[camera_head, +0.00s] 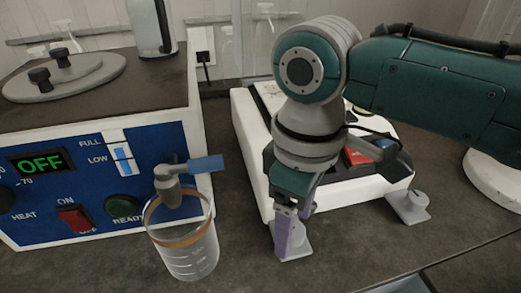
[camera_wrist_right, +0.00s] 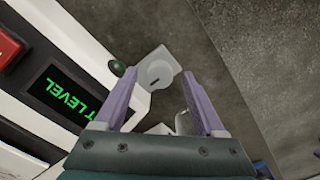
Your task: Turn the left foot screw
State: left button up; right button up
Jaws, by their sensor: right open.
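The left foot screw (camera_wrist_right: 156,72) is a pale grey round knob with a dark slot, on a flat grey plate. In the head view its foot plate (camera_head: 296,249) sits on the bench at the white shaker's (camera_head: 252,165) near left corner, partly behind my fingers. My right gripper (camera_wrist_right: 160,76) is open, with its purple fingertips on either side of the knob in the wrist view. In the head view the right gripper (camera_head: 293,228) points down at this foot. I cannot tell whether the fingers touch the knob. My left gripper is not in view.
The shaker's display (camera_wrist_right: 66,105) shows green text ending in "LEVEL", partly cut off. A second foot (camera_head: 411,206) stands at the right corner. A beaker (camera_head: 190,254) stands left, under a tap (camera_head: 170,184) on a blue-fronted heater box (camera_head: 60,212). Bench in front is clear.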

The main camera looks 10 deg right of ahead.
jog(key=shift+f, duration=0.25)
jog(key=shift+c, duration=0.3)
grip_shut()
